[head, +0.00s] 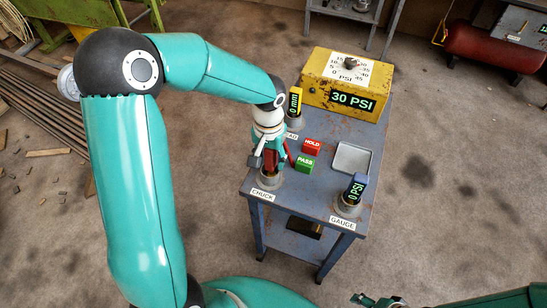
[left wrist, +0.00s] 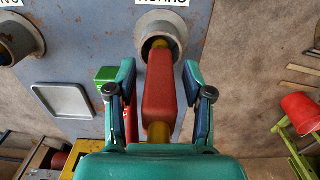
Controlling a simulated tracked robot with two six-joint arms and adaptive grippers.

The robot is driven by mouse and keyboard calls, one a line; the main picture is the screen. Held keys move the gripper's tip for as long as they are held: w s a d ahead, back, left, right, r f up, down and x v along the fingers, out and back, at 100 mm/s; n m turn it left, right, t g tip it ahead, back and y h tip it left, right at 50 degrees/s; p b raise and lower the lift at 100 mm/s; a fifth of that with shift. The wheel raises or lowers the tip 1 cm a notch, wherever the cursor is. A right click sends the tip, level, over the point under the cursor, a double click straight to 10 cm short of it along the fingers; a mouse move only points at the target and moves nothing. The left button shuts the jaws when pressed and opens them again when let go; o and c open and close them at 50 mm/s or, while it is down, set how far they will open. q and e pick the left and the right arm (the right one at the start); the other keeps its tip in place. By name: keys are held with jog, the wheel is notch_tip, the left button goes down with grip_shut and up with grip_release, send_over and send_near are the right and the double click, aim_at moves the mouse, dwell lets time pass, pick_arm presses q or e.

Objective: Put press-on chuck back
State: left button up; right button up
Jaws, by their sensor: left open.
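The press-on chuck (left wrist: 158,92), a red body with brass-coloured ends, stands with one end in the grey cup (left wrist: 160,27) in the left wrist view. In the head view this cup (head: 270,181) is at the table's front left corner, by the CHUCK label (head: 263,194). My left gripper (head: 270,162) is over it and hides most of the chuck there. In the left wrist view its two fingers (left wrist: 158,88) are open, one on each side of the chuck, with visible gaps. My right gripper (head: 378,300) shows only partly at the bottom edge; its jaws are unclear.
On the table (head: 328,190) are a red HOLD block (head: 312,147), a green PASS block (head: 305,163), an empty grey tray (head: 351,158) and a gauge (head: 355,188) in its cup reading 0 PSI. A yellow 30 PSI box (head: 346,83) and a 0 mm gauge (head: 295,102) stand behind.

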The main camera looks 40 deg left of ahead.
pick_arm(q)
jog(key=shift+r, duration=0.1)
notch_tip(320, 180, up, 12)
dwell(0.5)
dwell(0.4)
